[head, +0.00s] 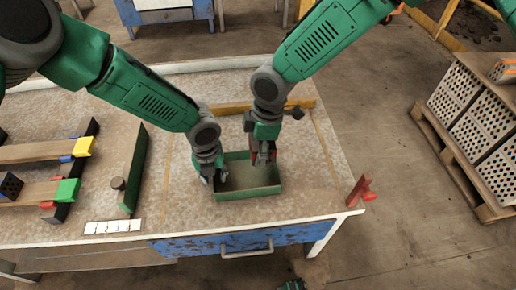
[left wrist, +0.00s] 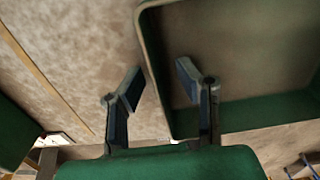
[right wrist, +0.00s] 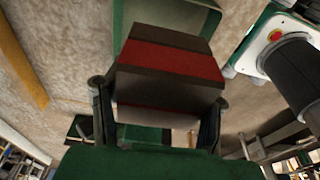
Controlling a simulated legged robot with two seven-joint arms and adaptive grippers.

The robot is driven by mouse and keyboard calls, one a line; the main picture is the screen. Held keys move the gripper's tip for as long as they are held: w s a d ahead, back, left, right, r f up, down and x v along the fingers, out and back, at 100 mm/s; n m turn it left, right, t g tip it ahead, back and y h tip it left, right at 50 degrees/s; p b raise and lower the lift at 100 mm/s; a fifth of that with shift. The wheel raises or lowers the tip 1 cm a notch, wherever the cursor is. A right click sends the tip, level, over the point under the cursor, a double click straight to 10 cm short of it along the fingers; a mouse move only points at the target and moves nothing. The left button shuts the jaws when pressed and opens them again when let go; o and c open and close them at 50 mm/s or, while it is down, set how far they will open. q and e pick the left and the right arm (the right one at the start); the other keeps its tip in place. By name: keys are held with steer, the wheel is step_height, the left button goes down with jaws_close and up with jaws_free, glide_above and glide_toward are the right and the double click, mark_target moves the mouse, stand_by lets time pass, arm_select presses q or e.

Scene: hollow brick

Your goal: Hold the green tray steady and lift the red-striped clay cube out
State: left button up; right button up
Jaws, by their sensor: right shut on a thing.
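The green tray (head: 248,194) sits on the worktable, its floor largely bare. The red-striped clay cube (right wrist: 175,62), brown with a red band, is shut between the fingers of my right gripper (head: 262,160). In the head view it is at the tray's far side, mostly hidden by the gripper; I cannot tell its exact height. My left gripper (head: 213,178) is at the tray's left wall. In the left wrist view its fingers (left wrist: 158,88) stand apart on either side of the tray wall (left wrist: 153,85), with gaps visible.
Left of the tray are a green-sided board (head: 133,172), a wooden rack with coloured clamps (head: 68,190) and a white marked strip (head: 113,226). A red clamp (head: 360,191) is at the table's right corner. Perforated bricks (head: 483,125) are stacked on a pallet at right.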

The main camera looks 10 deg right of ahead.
arm_select(q)
steer(key=shift+r, duration=0.1)
step_height(320, 180, up, 12)
steer(key=shift+f, duration=0.15)
stand_by(0.4)
